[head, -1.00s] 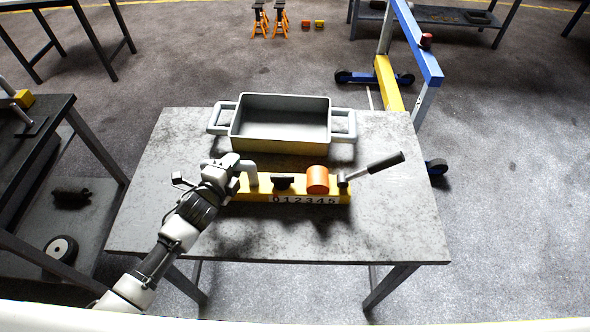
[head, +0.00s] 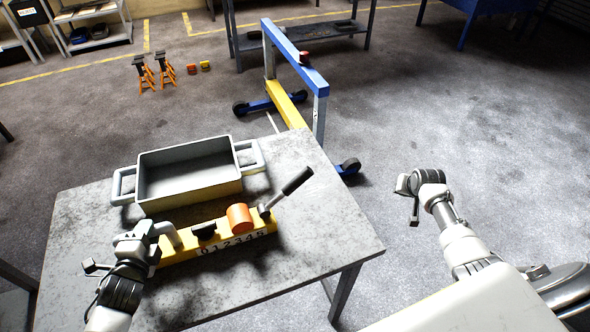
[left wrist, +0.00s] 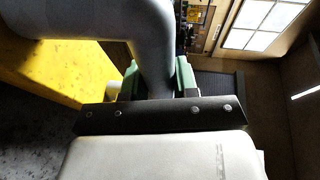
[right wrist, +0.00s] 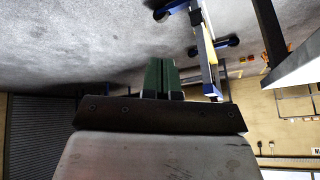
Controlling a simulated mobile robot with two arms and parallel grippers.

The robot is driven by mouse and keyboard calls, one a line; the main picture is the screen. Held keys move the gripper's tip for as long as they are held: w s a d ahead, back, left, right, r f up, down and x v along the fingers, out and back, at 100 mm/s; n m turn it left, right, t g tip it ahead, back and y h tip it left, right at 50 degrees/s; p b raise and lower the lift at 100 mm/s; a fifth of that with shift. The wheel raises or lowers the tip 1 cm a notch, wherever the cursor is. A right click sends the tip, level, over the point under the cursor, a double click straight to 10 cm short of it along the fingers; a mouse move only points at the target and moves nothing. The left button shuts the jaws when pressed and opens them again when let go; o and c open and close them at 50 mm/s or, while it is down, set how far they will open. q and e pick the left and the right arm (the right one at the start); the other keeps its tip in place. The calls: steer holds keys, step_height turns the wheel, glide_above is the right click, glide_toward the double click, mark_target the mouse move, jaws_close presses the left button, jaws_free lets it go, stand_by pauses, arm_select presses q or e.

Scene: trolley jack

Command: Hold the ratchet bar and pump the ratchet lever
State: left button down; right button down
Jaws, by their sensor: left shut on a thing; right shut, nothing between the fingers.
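The yellow ratchet bar (head: 215,246), marked 0 to 5, lies on the grey table. It carries a black piece (head: 204,231), an orange cylinder (head: 240,217) and, at its right end, the ratchet lever (head: 290,186) with a black grip, tilted up to the right. My left gripper (head: 152,236) is at the bar's left end. In the left wrist view its green fingers (left wrist: 157,78) are shut on the bar's grey curved handle (left wrist: 153,40). My right gripper (head: 413,207) is right of the table, in the air. Its fingers (right wrist: 161,77) are shut and empty, apart from the lever.
A grey tray with two handles (head: 190,190) stands behind the bar on the table (head: 320,235). A blue and yellow wheeled frame (head: 292,105) stands beyond the table's far right corner. The floor right of the table is open.

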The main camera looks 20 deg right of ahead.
steer(key=w+a+r+n+t+y, duration=0.1)
steer(key=w+a+r+n, duration=0.1)
steer(key=w+a+r, duration=0.3)
steer(key=w+a+r+n+y, duration=0.1)
steer(key=w+a+r+n, duration=0.2)
steer(key=r, duration=0.4)
steer(key=w+a+r+n+g+y, duration=0.15)
steer(key=w+a+r+n, duration=0.3)
steer(key=a+r, duration=0.55)
steer(key=s+a+r+n+g, duration=0.1)
steer(key=s+a+r+n, duration=0.2)
steer(key=a+n, duration=0.2)
steer(key=s+a+r+n+g+h, duration=0.1)
steer(key=s+a+r+n+g, duration=0.1)
steer(key=a+n, duration=0.3)
steer(key=s+a+r+n+g, duration=0.1)
steer(key=s+a+r+n, duration=0.3)
steer(key=a, duration=0.5)
steer(key=shift+s+r+n, duration=0.15)
steer(key=shift+s+n, duration=0.15)
steer(key=shift+n, duration=0.65)
steer(key=shift+a+g, duration=0.1)
steer(key=shift+g, duration=0.15)
